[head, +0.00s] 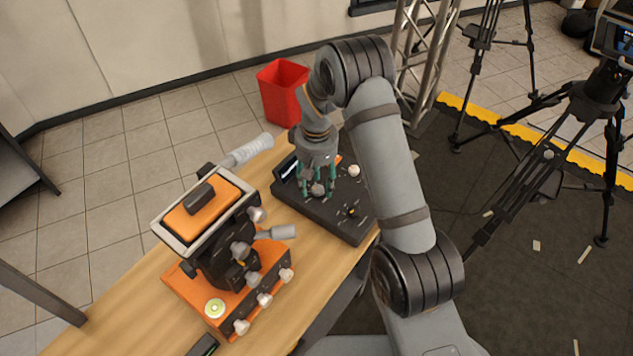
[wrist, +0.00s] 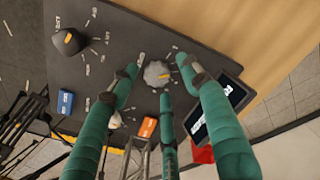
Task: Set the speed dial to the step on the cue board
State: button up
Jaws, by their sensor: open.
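A black control panel (head: 290,196) lies on the wooden table. In the wrist view the fingertips stand on several sides of the dial; contact cannot be told. A second, dark knob (wrist: 68,41) with a yellow mark sits further along the panel. A small dark screen (wrist: 218,108) with white writing, unreadable here, stands at the panel's edge. I cannot identify the cue board with certainty.
The panel also carries a blue switch (wrist: 65,102), an orange switch (wrist: 146,127) and a white ball-topped stick (head: 354,170). An orange-and-black device (head: 228,292) with protruding knobs stands left of the panel. A red bin (head: 281,94) is behind; tripods stand at right.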

jog(key=shift+d+f, duration=0.1)
jog(key=shift+d, duration=0.05)
jog(key=shift+c, duration=1.1)
jog(key=shift+w, duration=0.1)
jog(key=c, duration=0.9)
